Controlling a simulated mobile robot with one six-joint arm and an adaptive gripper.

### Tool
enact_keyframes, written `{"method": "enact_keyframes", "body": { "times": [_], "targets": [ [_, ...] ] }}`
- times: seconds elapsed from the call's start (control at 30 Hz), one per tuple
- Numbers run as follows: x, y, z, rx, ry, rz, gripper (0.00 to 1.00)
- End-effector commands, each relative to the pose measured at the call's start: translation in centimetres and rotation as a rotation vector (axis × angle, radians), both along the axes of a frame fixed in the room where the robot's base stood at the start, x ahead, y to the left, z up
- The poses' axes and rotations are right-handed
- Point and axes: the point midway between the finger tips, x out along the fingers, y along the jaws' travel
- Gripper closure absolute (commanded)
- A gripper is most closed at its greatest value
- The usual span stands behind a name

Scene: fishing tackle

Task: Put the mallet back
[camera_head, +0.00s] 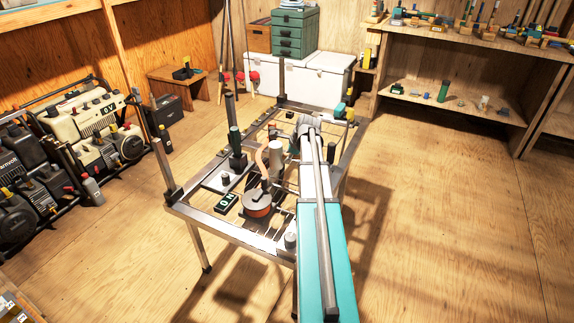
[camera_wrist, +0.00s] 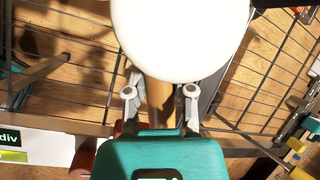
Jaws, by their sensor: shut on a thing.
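In the wrist view the mallet's white rounded head (camera_wrist: 180,35) fills the top middle, and its brown wooden handle (camera_wrist: 160,100) runs down between my fingers. My gripper (camera_wrist: 159,92) is shut on the handle, just below the head. In the head view a pale cylinder (camera_head: 277,156), which looks like the mallet's head, shows just left of my forearm, above the metal rack table (camera_head: 185,210). My fingers are hard to make out there. Most of the handle's lower end is hidden by my gripper's body.
Generators (camera_head: 100,130) stand at left, a white chest (camera_head: 310,80) behind, and shelves (camera_head: 470,110) at right. The floor at right is clear.

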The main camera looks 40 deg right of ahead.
Motion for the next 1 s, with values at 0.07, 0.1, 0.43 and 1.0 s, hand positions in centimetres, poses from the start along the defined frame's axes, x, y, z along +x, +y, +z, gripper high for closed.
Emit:
{"method": "enact_keyframes", "body": {
  "times": [0.07, 0.1, 0.43, 1.0],
  "targets": [
    [0.1, 0.0, -0.1, 0.001, -0.001, 0.000, 1.00],
    [0.2, -0.1, -0.3, 0.001, -0.001, 0.000, 1.00],
    [0.8, -0.3, -2.8, 0.001, -0.001, 0.000, 1.00],
    [0.8, -0.2, -4.0, 0.000, -0.001, 0.001, 1.00]
  ]
}}
